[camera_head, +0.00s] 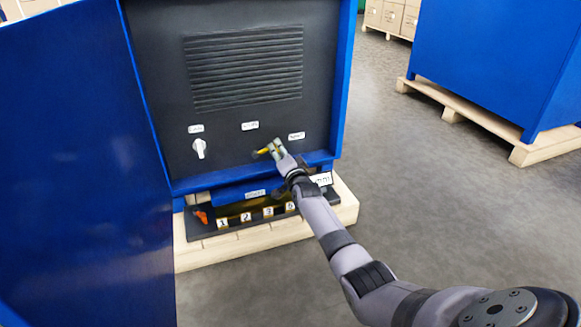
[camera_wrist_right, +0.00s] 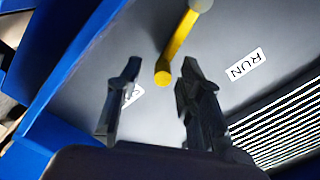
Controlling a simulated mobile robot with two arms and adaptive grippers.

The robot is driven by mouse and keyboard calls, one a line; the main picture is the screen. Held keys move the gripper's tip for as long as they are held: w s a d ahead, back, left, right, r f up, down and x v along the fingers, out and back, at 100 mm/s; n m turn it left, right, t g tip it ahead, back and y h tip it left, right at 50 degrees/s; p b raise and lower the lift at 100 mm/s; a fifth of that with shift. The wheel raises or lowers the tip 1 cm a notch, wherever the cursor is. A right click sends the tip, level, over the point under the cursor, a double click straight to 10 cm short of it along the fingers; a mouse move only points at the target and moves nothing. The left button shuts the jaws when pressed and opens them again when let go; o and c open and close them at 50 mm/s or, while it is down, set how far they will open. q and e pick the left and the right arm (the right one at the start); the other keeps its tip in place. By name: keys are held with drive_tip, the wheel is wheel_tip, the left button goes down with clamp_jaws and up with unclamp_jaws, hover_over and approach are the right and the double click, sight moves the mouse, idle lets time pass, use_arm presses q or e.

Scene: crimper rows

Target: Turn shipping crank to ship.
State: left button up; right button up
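The shipping crank is a yellow bar (camera_head: 262,151) on the dark front panel (camera_head: 240,125) of a blue cabinet. In the wrist view the yellow crank (camera_wrist_right: 178,47) runs from a pale round hub down to a blunt end between the fingertips. My right gripper (camera_head: 276,149) is at the crank in the head view; in the wrist view its two dark fingers (camera_wrist_right: 159,75) are spread apart, one on each side of the crank's end, with gaps visible. A RUN label (camera_wrist_right: 246,64) is beside it; another label (camera_wrist_right: 132,95) is partly hidden by a finger. My left gripper is not in view.
A white knob (camera_head: 199,148) is left on the panel. A blue open door (camera_head: 80,170) stands at the left. Below are numbered slots (camera_head: 245,217) and an orange item (camera_head: 201,215) on a pallet. Another blue cabinet (camera_head: 495,65) stands right; grey floor between is clear.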

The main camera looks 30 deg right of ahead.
drive_tip(key=v, duration=1)
drive_tip(key=shift+d, duration=0.25)
